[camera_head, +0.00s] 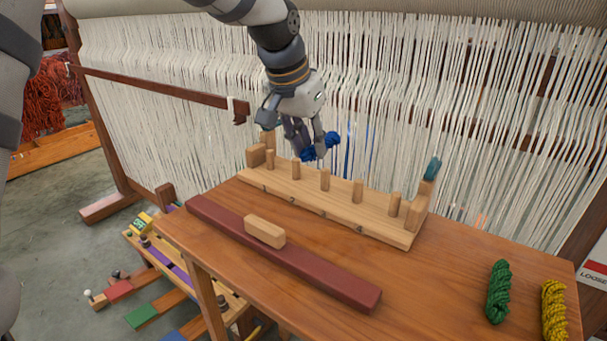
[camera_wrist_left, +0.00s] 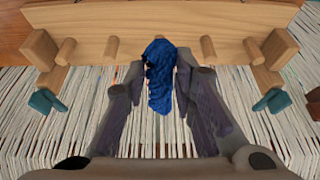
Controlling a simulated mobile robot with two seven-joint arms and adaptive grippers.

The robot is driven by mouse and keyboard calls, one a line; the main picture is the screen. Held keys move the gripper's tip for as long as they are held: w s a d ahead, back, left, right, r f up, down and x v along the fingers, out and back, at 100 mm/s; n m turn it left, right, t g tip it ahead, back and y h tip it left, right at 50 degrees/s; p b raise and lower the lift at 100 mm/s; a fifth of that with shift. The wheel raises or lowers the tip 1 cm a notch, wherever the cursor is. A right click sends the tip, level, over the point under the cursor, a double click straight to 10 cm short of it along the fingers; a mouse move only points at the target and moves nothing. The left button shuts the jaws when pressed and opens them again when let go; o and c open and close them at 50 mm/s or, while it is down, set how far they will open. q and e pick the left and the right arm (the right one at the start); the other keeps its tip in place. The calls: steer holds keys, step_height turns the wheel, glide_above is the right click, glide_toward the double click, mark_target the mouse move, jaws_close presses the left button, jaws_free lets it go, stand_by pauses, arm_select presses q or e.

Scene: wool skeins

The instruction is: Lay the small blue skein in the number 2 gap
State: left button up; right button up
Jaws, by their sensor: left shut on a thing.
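The small blue skein (camera_head: 320,147) is held between the fingers of my left gripper (camera_head: 305,142), raised at the back edge of the pegged wooden rack (camera_head: 340,208). The rack has a row of upright pegs with gaps between them and small marks on its front, too small to read surely. In the head view the skein is above and behind the second and third pegs from the left. In the left wrist view the skein (camera_wrist_left: 160,75) hangs between the fingertips (camera_wrist_left: 158,80) and overlaps the rack's edge (camera_wrist_left: 200,18), hiding its middle. My right gripper is out of view.
A dark red bar (camera_head: 300,262) with a light wooden block (camera_head: 265,231) lies in front of the rack. Green (camera_head: 498,292) and yellow (camera_head: 554,310) skeins lie at the table's right. White loom threads (camera_head: 430,90) hang close behind the rack.

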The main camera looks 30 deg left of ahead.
arm_select(q)
steer(key=a+f, duration=0.1)
steer(key=w+a+f, duration=0.1)
steer(key=f, duration=0.1)
steer(key=w+a+f, duration=0.1)
steer(key=f, duration=0.1)
steer(key=shift+f, duration=0.2)
steer(key=f, duration=0.4)
steer(key=shift+w+a+b, duration=0.25)
steer(key=shift+a+b, duration=0.1)
steer(key=shift+a, duration=0.05)
steer(key=shift+r, duration=0.1)
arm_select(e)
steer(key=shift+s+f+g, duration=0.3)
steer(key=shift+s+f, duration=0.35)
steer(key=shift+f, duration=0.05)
arm_select(q)
steer(key=o, duration=0.7)
